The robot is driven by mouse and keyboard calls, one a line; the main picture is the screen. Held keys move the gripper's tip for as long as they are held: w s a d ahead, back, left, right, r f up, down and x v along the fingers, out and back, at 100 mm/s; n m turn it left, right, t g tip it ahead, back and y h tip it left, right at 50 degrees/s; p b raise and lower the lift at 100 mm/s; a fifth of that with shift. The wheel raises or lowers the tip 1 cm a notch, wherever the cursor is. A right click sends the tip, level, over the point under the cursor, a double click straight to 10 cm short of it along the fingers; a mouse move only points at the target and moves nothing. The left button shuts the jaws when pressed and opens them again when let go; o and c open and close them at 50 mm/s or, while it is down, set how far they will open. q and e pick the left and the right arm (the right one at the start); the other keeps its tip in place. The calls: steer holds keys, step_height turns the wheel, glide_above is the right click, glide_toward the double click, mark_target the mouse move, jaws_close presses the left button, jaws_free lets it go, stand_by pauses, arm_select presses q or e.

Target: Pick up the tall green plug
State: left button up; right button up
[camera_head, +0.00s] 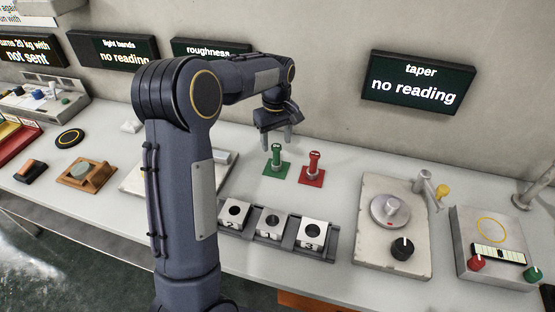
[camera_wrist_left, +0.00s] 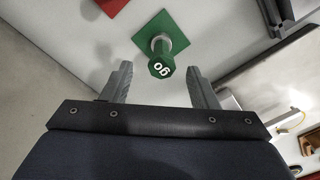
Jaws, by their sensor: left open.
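The tall green plug (camera_head: 276,154) stands upright on a green square base plate (camera_head: 277,169) on the bench. In the left wrist view the plug (camera_wrist_left: 162,62) shows its green head with white digits, above a grey metal shaft. My left gripper (camera_head: 277,145) is open and empty, pointing down just above and behind the plug. In the left wrist view its two fingers lie on either side of the plug head, with gaps on both sides. My right gripper is not in view.
A red plug (camera_head: 314,161) on a red plate stands close to the right of the green one. A dark rack (camera_head: 253,236) with white holed blocks lies in front. A lapping machine (camera_head: 372,240) stands right. The wall is close behind.

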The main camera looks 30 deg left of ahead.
mark_target(276, 158)
arm_select(q)
step_height(276, 158, down, 8)
steer(key=shift+s+r, duration=0.15)
steer(key=shift+r, duration=0.05)
steer(key=shift+d, duration=0.1)
jaws_close()
stand_by(0.3)
